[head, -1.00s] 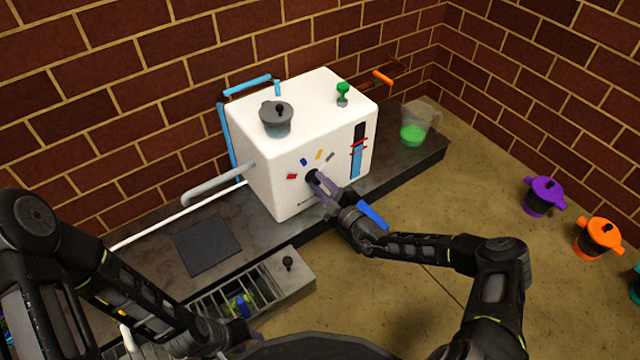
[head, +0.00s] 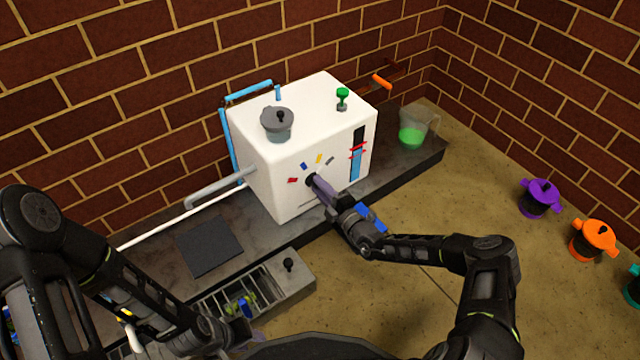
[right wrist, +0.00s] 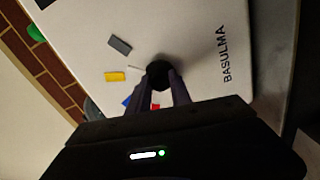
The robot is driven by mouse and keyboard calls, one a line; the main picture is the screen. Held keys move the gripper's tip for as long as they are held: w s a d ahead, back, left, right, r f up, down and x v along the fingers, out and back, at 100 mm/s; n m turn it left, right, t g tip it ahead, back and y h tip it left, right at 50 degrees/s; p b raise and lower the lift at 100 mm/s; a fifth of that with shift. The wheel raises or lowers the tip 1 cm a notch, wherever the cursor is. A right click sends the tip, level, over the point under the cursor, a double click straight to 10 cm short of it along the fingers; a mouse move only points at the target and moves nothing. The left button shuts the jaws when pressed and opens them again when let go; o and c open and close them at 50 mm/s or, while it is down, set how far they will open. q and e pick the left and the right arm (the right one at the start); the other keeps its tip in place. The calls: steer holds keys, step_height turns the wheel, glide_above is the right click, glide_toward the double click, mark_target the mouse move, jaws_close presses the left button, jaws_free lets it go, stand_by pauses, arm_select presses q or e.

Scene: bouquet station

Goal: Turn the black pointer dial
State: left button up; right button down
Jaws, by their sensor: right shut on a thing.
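The black pointer dial (head: 311,179) sits on the front of the white machine (head: 270,178). A blue mark (head: 304,166) and a red mark (head: 293,180) are also beside the dial. My right gripper (head: 314,182) is shut on the dial, hiding part of it. My left gripper (head: 250,338) is low near the slatted tray, and its jaw state is unclear.
A grey lidded pot (head: 278,124) and a green knob (head: 342,98) are on top of the machine. A jug with green liquid (head: 413,130) stands to its right. A slatted tray (head: 292,277) is in front. Purple (head: 540,198) and orange (head: 594,240) pots stand far right.

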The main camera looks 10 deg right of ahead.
steer(key=shift+n+p, duration=0.85)
steer(key=shift+n, duration=1.05)
steer(key=c, duration=1.2)
jaws_free()
steer(key=shift+o, duration=0.2)
steer(key=shift+s, duration=0.1)
steer(key=p+v, duration=0.3)
steer(key=v, duration=0.4)
steer(key=shift+s, duration=0.3)
